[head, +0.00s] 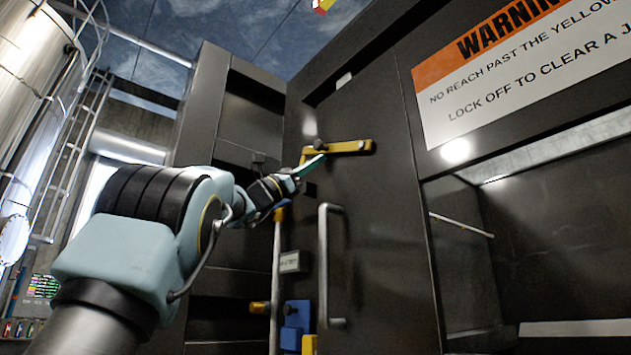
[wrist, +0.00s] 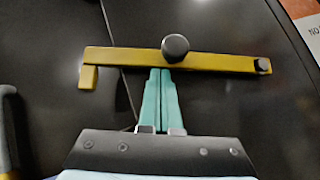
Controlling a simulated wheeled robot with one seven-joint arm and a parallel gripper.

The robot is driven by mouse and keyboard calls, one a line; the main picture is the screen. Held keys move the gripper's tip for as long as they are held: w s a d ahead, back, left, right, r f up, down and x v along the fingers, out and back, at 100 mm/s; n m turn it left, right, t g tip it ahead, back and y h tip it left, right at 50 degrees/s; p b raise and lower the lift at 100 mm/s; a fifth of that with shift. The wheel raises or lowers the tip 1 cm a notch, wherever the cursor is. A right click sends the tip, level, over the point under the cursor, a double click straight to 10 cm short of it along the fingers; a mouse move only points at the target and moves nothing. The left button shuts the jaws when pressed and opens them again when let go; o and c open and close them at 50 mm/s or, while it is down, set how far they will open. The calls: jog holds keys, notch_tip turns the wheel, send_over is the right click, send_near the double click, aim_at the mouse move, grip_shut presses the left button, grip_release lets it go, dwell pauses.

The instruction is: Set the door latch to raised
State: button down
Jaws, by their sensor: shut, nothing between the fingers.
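The door latch (head: 350,147) is a yellow bar on the dark door (head: 375,220). It lies about level across the seam at the door's left edge, and also shows in the wrist view (wrist: 215,61). Its left end has a short downward hook; its right end has a small dark bolt (wrist: 263,66). A round black knob (wrist: 175,47) stands near its middle. My gripper (wrist: 161,73) has green fingers closed together, with nothing between them. The tips are at the bar's lower edge, just below the knob; I cannot tell if they touch. It also shows in the head view (head: 317,162).
A vertical grey door handle (head: 324,265) stands below the latch. Left of it are a grey pole (head: 276,285), a small label plate (head: 290,262) and a blue box (head: 296,325). A warning sign (head: 510,75) hangs above a dark opening at right.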

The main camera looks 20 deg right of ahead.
jog(key=r+m+g+y+p, duration=0.1)
jog(key=r+m+g+p, duration=0.1)
jog(key=m, duration=0.1)
jog(key=s+r+m+g+y+p, duration=0.1)
jog(key=r+m+g+p, duration=0.1)
jog(key=r+m, duration=0.1)
jog(key=shift+s+d+r+m+g+y, duration=0.2)
jog(key=shift+r+m+g+y, duration=0.1)
jog(key=shift+r+m+y, duration=0.15)
jog(key=shift+s+d+r+m+g+y+p, duration=0.15)
jog(key=shift+s+r+m+g+y+p, duration=0.55)
jog(key=shift+m+p, duration=0.5)
